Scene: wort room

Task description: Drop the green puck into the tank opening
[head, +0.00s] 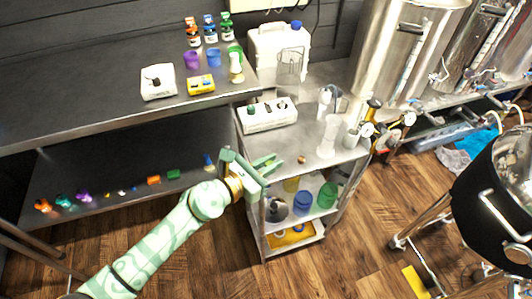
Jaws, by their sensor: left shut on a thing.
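My left gripper (262,167) is at the left front corner of the steel cart, with my pale green arm coming up from the lower left. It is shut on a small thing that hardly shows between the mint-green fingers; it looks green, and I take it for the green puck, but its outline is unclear. A large black-sided vessel (478,205) with an open top stands at the right edge, well apart from the gripper. Tall steel tanks (393,50) stand at the back right. Which tank opening is meant is not clear. My right gripper is not in view.
Wooden floor is open between cart and vessel.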

